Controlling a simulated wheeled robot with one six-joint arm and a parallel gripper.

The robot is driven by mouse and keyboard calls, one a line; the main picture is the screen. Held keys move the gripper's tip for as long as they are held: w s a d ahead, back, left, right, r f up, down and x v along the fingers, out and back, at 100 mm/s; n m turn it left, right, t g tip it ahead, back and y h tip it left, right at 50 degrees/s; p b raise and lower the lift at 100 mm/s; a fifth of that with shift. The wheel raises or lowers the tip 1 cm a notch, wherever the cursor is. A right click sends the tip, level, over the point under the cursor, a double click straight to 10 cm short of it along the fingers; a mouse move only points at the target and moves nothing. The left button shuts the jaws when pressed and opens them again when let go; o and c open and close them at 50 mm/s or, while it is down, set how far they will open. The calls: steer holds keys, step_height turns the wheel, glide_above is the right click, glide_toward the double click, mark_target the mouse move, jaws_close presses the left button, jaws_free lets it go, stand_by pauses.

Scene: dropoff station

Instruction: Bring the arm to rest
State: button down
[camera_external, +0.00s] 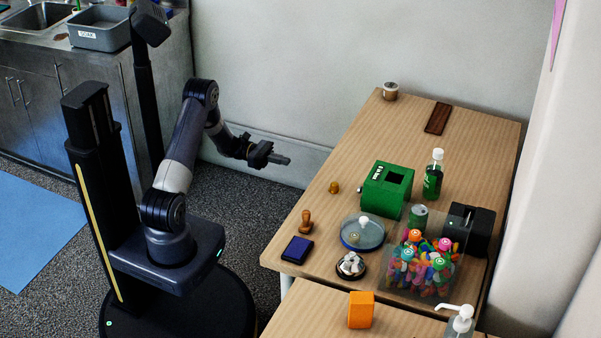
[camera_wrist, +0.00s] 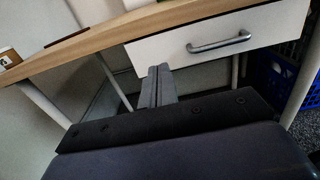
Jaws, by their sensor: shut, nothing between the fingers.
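My arm is raised and bent over my base, reaching toward the wooden table (camera_external: 340,170) at the right. My gripper (camera_external: 286,160) is in the air to the left of the table's edge, apart from everything. In the wrist view my gripper (camera_wrist: 157,72) points at the table's side, with its two fingers together and nothing between them. A white drawer (camera_wrist: 205,42) with a grey handle faces it under the table top.
The table holds a green box (camera_external: 386,189), a green bottle (camera_external: 433,175), a stamp (camera_external: 306,223), a blue pad (camera_external: 297,249) and a clear bin of colourful pieces (camera_external: 419,268). A blue crate (camera_wrist: 282,75) stands right of the drawer. The floor between base and table is clear.

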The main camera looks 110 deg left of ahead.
steer(key=shift+s, duration=0.3)
steer(key=shift+w, duration=0.1)
steer(key=w+b, duration=0.1)
steer(key=w, duration=1.2)
steer(key=shift+w, duration=0.3)
